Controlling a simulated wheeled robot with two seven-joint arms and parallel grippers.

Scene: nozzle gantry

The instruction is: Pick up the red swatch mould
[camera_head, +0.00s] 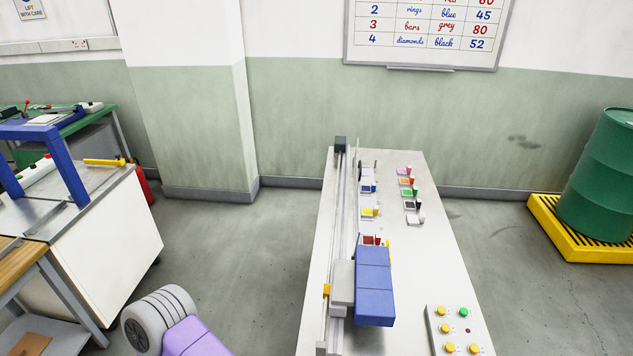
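A small red swatch mould (371,240) lies on the long white gantry table (318,250). It is just behind the blue carriage block (374,283), which hides part of the area around it. A small red piece stands close at its right side. The mould is small and its details are hard to tell. Neither of my grippers shows in this view. A purple and grey part at the bottom left looks like part of my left arm, well left of the table.
Yellow (368,212) and blue (367,188) moulds lie behind the red one. Several coloured pieces stand in a column to their right. A gantry rail (341,200) runs along the table's left side. A button panel (458,330) is at front right.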

